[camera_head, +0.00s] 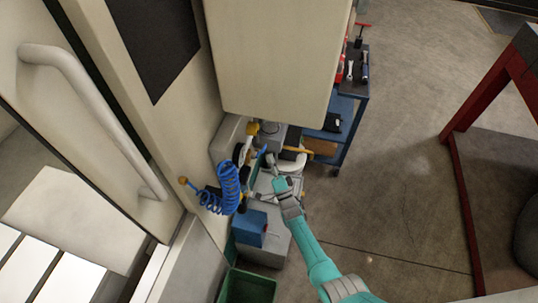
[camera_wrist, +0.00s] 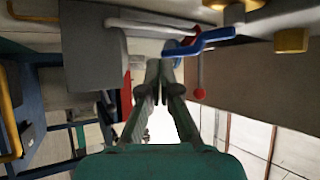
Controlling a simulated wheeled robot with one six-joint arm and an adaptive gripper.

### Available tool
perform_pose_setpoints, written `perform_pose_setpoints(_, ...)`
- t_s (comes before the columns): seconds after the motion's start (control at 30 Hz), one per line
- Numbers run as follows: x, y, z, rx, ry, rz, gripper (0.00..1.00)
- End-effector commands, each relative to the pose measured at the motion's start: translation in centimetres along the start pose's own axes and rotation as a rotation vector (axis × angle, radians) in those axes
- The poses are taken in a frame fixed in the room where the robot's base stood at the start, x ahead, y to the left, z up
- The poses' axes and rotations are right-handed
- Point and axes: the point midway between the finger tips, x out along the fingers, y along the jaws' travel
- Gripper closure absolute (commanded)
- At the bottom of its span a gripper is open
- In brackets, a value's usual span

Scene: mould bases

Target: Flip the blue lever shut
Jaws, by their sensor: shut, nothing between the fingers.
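The blue lever (camera_wrist: 204,41) shows in the wrist view, above and just right of my fingertips. It has a cranked shape and slants up to the right, close under the machine. My gripper (camera_wrist: 158,66) is shut and empty, its fingertips pointing up at the lever's left end. I cannot tell whether they touch it. In the head view my gripper (camera_head: 270,161) reaches in among the fittings beside the machine, and a small blue piece (camera_head: 262,149), which looks like the lever, lies just beyond its tips.
A thin red rod with a red ball (camera_wrist: 199,93) hangs just right of my fingers. A grey box (camera_wrist: 94,55) is to the left, and brass fittings (camera_wrist: 292,40) are at upper right. A coiled blue hose (camera_head: 229,188) hangs left of my gripper; a tool cart (camera_head: 345,105) stands beyond.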

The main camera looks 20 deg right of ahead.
Motion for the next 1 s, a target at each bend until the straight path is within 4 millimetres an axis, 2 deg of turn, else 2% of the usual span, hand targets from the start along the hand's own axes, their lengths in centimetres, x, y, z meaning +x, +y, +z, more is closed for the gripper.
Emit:
perform_pose_setpoints(0.03, -1.2, 0.0, 0.0, 0.0, 0.0, 0.002, 1.0)
perform_pose_setpoints(0.3, -6.4, 0.0, 0.0, -0.001, 0.0, 0.0, 1.0)
perform_pose_setpoints(0.5, -8.9, 0.0, -0.1, -0.001, 0.001, -0.001, 1.0)
perform_pose_setpoints(0.67, -9.6, 0.0, -0.1, -0.001, 0.001, -0.002, 1.0)
perform_pose_setpoints(1.0, -9.7, 0.0, 0.0, -0.001, 0.001, -0.002, 1.0)
